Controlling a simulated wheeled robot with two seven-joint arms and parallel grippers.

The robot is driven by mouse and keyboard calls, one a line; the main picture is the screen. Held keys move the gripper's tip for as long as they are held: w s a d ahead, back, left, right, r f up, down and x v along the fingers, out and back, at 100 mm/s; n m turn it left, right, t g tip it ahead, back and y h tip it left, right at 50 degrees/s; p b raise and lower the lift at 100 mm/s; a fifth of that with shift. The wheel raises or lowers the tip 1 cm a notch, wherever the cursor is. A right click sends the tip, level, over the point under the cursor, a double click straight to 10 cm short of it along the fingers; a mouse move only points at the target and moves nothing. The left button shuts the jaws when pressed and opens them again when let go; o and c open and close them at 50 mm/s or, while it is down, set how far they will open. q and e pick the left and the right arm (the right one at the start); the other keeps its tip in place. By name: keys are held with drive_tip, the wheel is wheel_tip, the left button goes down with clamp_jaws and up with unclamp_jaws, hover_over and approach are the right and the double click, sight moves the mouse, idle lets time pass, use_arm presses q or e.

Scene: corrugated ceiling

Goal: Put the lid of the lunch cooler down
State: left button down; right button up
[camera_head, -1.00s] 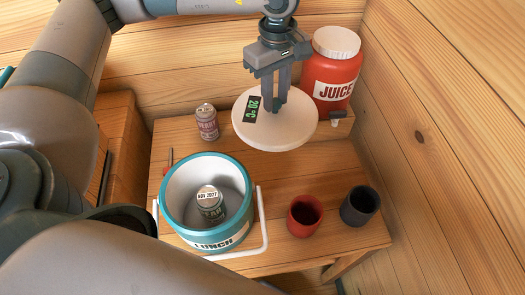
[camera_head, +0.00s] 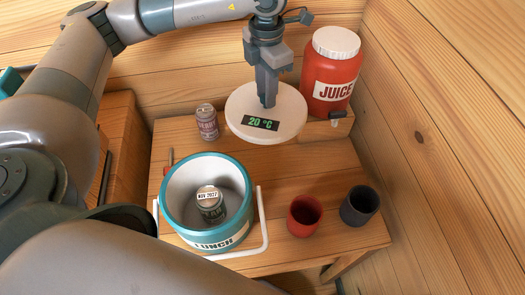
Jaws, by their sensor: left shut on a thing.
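The lunch cooler (camera_head: 208,241) is a teal and white round tub with "LUNCH" on its front. It stands open on the wooden table, with a can (camera_head: 210,205) inside and its white handle (camera_head: 263,222) lowered to the right. The lid (camera_head: 282,132) is a pale round disc with a dark display reading "20 °C". My left gripper (camera_head: 267,104) points down over the lid's middle and is shut on it; its fingertips meet the lid behind the display. The lid is at the back of the table; I cannot tell whether it touches the tabletop. My right gripper is not in view.
A red juice jar (camera_head: 329,76) with a white cap and tap sits on a wooden block (camera_head: 325,127) at the back right. A can (camera_head: 207,122) stands left of the lid. Red (camera_head: 304,215) and dark (camera_head: 359,206) cups stand front right. The table's middle (camera_head: 275,170) is clear.

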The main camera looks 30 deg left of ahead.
sight(262, 105)
use_arm(q)
drive_tip(key=n, duration=0.2)
drive_tip(key=a+n, duration=0.1)
drive_tip(key=n, duration=0.1)
drive_tip(key=shift+w+a+f+n, duration=0.1)
drive_tip(key=shift+w+f+n, duration=0.1)
drive_tip(key=shift+n, duration=0.2)
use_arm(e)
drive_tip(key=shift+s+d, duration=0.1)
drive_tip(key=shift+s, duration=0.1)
use_arm(q)
drive_tip(key=shift+s+f, duration=0.1)
